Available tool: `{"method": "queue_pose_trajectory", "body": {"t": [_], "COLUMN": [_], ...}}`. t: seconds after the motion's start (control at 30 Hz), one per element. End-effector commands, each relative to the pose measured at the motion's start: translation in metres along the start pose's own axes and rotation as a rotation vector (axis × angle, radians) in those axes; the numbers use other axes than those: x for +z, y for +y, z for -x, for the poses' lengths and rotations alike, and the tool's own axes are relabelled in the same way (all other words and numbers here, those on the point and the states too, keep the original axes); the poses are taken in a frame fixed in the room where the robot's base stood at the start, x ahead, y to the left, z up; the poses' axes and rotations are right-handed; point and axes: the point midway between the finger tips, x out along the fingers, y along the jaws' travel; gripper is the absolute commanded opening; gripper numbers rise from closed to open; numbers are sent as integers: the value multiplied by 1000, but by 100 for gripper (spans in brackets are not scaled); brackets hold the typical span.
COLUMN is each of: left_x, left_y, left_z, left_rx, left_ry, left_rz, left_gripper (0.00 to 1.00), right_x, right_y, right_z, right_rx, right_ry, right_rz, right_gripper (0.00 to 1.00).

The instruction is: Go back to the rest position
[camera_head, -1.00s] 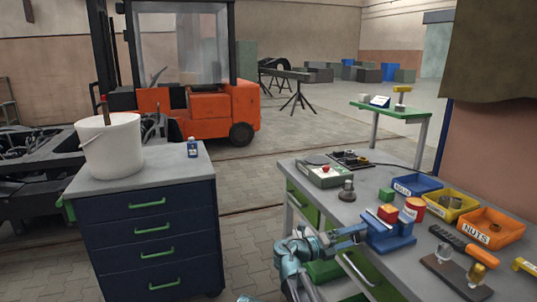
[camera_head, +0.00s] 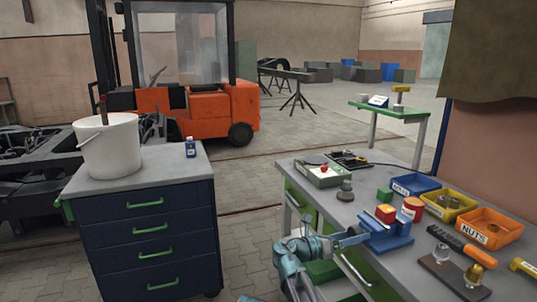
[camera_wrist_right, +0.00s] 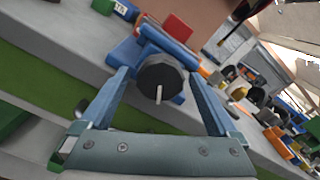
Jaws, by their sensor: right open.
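My right gripper (camera_head: 358,238) is at the front edge of the grey workbench (camera_head: 325,205), close to the blue vise (camera_head: 392,238). In the right wrist view its two fingers (camera_wrist_right: 160,85) stand wide apart, open, with nothing clamped. The vise's dark round knob (camera_wrist_right: 160,75) shows between the fingers; I cannot tell whether they touch it. My left gripper is not in view.
A dark blue drawer cabinet (camera_head: 148,235) with a white bucket (camera_head: 108,145) stands left, with open floor between.

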Motion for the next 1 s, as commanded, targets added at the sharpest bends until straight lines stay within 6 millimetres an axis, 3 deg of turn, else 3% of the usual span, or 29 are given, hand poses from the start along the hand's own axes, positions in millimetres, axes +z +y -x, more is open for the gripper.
{"method": "queue_pose_trajectory", "body": {"t": [0.6, 1.0], "left_x": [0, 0], "left_y": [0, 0], "left_z": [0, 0], "left_rx": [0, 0], "left_ry": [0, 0], "left_rz": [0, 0], "left_gripper": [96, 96], "right_x": [1, 1], "right_y": [2, 2], "right_z": [0, 0], "right_rx": [0, 0], "right_ry": [0, 0], "right_rz": [-601, -755], "right_gripper": [96, 96]}}
